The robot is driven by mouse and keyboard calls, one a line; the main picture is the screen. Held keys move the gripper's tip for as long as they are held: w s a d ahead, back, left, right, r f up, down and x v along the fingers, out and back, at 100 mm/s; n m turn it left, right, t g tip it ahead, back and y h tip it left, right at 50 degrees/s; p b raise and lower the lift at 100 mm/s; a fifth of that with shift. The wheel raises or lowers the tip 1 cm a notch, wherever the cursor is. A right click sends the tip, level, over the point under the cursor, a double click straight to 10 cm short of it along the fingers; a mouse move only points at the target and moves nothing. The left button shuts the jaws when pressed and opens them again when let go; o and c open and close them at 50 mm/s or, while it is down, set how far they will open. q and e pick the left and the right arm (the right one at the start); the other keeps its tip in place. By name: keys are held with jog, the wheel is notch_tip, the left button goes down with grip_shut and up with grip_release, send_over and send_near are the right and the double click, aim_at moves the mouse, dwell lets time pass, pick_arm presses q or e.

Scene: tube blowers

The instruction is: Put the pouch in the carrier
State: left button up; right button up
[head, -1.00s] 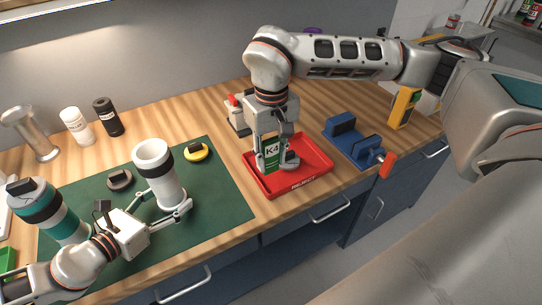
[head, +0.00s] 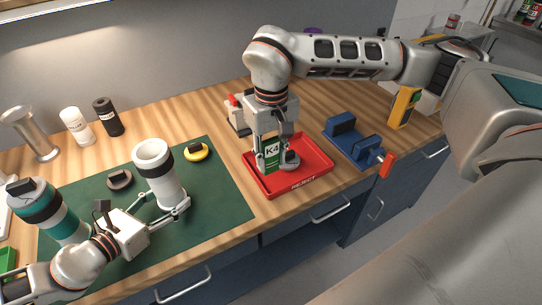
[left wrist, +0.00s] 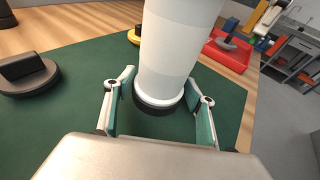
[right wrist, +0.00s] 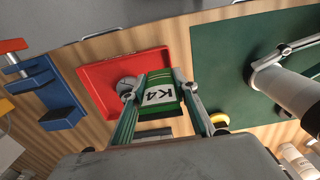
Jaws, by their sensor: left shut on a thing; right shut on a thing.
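The pouch (head: 272,157) is green with a white K4 label. It stands upright at the red tray, between the fingers of my right gripper (head: 271,163), which is shut on it. The right wrist view also shows the pouch (right wrist: 160,92) between the fingertips. The inside of the carrier is mostly hidden.
The red tray (head: 316,177) is marked REJECT and holds a grey round piece (head: 291,158). A teal carrier (head: 55,225) stands left on the mat (head: 225,205). A dark cap (head: 119,180) and yellow cap (head: 196,152) lie behind. A blue vise (head: 350,145) stands right.

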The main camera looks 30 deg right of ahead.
jog(key=w+a+r+m, duration=0.3)
jog(key=a+r, duration=0.5)
jog(key=a, duration=0.4)
jog(key=w+a+r+m, duration=0.3)
jog(key=w+a+r, duration=0.2)
jog(key=a+r, duration=0.3)
jog(key=a, duration=0.4)
jog(key=shift+w+a+r, duration=0.15)
jog(key=shift+a+r, duration=0.05)
jog(key=shift+a, duration=0.05)
jog(key=shift+f, duration=1.6)
jog(key=shift+f, duration=1.3)
